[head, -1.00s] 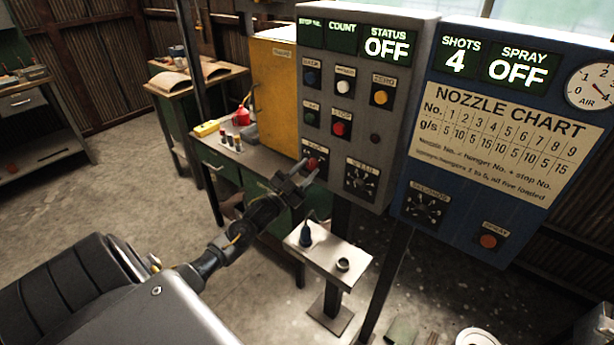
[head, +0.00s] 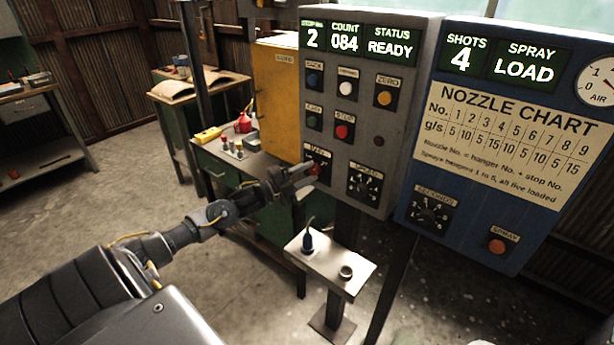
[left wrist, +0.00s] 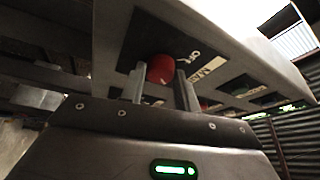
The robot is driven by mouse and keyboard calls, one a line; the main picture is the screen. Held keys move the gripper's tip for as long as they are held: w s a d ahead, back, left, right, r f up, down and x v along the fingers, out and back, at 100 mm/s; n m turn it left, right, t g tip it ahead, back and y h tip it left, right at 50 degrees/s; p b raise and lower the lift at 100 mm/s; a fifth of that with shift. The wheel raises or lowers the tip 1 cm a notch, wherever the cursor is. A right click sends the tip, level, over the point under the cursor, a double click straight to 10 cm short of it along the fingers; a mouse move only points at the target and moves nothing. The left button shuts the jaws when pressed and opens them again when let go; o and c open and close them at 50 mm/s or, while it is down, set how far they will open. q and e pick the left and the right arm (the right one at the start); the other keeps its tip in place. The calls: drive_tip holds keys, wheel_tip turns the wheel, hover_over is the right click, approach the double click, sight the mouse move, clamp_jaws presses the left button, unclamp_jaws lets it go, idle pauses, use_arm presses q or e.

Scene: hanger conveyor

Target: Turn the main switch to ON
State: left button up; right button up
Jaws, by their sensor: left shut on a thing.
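The main switch is a red knob (head: 315,168) at the lower left of the grey control panel (head: 375,205). My left gripper (head: 304,177) reaches it from the left and is shut on it. In the left wrist view the red knob (left wrist: 160,68) sits between the two fingers, on a dark plate with OFF and part of MAIN readable. The fingers hide part of the knob in the head view. The panel's status display (head: 390,47) reads READY, with stop number 2 and count 084. My right gripper is not in view.
A blue panel (head: 480,232) with a nozzle chart stands to the right; its spray display reads LOAD. A small metal shelf (head: 330,262) with a blue-handled tool and a ring is below the gripper. A green bench (head: 245,165) and yellow cabinet (head: 275,100) stand behind.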

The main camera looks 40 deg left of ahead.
use_arm(q)
drive_tip(key=shift+m, duration=0.6)
drive_tip(key=o, duration=1)
drive_tip(key=shift+c, duration=0.2)
drive_tip(key=shift+s+a+f, duration=0.1)
drive_tip(key=shift+s+a, duration=0.05)
drive_tip(key=shift+s, duration=0.15)
drive_tip(key=b+v, duration=0.2)
drive_tip(key=v, duration=0.8)
drive_tip(key=shift+r+b, duration=0.3)
drive_tip(key=shift+b, duration=0.05)
drive_tip(key=shift+a+g, duration=0.15)
drive_tip(key=shift+g, duration=0.15)
